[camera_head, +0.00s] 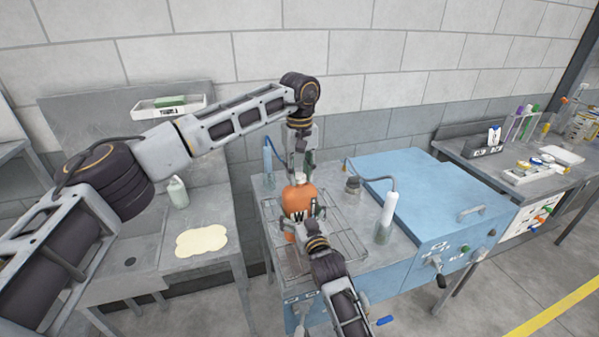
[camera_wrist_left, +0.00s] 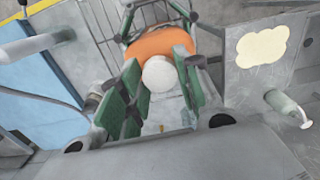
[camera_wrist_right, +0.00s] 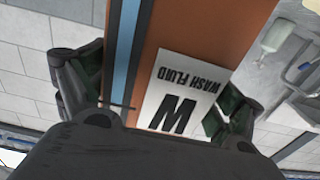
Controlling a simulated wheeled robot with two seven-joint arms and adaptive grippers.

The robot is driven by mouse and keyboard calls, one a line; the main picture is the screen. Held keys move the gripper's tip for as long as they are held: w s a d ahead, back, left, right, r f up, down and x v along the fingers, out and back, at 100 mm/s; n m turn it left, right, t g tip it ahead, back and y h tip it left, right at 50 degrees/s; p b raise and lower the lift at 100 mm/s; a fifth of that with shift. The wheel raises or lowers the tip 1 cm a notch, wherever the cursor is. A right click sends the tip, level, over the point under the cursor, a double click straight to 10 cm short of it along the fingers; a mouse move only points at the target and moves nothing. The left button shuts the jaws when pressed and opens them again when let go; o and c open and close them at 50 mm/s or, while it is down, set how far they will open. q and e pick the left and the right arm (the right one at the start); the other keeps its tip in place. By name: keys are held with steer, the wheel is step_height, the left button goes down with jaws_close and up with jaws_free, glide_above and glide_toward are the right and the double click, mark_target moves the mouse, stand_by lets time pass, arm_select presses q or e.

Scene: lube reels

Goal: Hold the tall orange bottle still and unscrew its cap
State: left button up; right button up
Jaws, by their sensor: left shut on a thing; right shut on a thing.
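The tall orange bottle (camera_head: 300,197) stands upright on the wire rack of the blue bench, seen in the head view. It also shows in the left wrist view (camera_wrist_left: 162,43) and fills the middle of the right wrist view (camera_wrist_right: 190,35), with a white "WASH FLUID W" label (camera_wrist_right: 180,98). Its round white cap (camera_wrist_left: 158,74) sits between the green finger pads of my left gripper (camera_head: 300,172), which is shut on it from above. The cap is hidden in the head view. My right gripper (camera_head: 303,222) is shut around the bottle's body from the front, over the label.
The wire rack (camera_head: 345,240) lies around the bottle. A white-tipped hose nozzle (camera_head: 388,212) and a blue lidded box (camera_head: 435,190) stand to the right. On the left table are a pale green pump bottle (camera_head: 178,193) and a cream cloth (camera_head: 202,240).

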arm_select(q)
steer(key=n, duration=0.8)
steer(key=shift+n, duration=0.4)
steer(key=n, duration=0.4)
steer(key=shift+n, duration=0.3)
steer(key=shift+c, duration=0.2)
steer(key=n, duration=0.4)
steer(key=shift+n, duration=0.3)
steer(key=n, duration=1.3)
steer(key=shift+r+n, duration=0.1)
steer(key=shift+n, duration=2.2)
steer(key=shift+r, duration=1.2)
